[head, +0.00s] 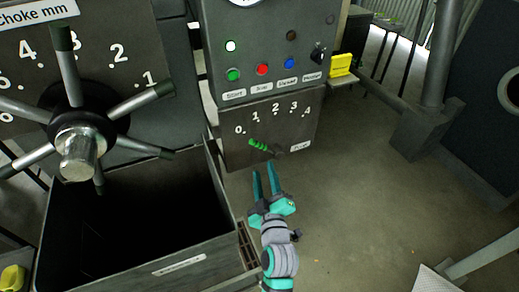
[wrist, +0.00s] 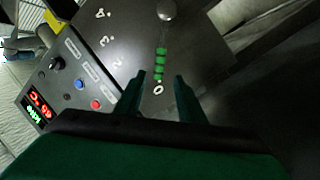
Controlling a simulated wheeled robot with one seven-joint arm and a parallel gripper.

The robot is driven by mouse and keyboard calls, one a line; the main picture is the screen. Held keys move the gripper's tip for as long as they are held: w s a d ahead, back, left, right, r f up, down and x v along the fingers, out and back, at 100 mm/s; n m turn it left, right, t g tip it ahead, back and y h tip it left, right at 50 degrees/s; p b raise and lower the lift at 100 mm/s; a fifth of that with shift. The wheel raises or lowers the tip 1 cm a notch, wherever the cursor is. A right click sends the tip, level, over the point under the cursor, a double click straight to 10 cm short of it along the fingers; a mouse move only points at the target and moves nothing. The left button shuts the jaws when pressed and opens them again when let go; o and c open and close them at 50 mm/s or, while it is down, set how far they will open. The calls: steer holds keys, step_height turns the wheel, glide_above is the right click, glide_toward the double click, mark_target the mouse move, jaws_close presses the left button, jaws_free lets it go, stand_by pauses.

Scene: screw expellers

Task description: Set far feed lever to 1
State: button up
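The feed lever has a green ribbed grip (head: 263,147) and sits on a dark panel (head: 230,149) with a scale from 0 to 4. In the wrist view the green grip (wrist: 160,62) runs from a round grey pivot (wrist: 167,11) toward the 0 mark (wrist: 158,89), so the lever points at 0. My gripper (head: 264,168) is open and empty, just below the lever in the head view. In the wrist view the lever's end shows between the fingertips of my gripper (wrist: 159,78). I cannot tell how far apart in depth they are.
Above the scale is a control box (head: 270,50) with green, red and blue buttons. A choke wheel with spokes (head: 78,130) stands at left over an open dark bin (head: 225,195). A yellow block (head: 341,65) sits at the box's right. The floor (head: 370,200) to the right is clear.

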mark_target(259, 147)
steer(key=w, duration=1)
steer(key=shift+w+a, duration=0.25)
steer(key=shift+w, duration=0.15)
jaws_close()
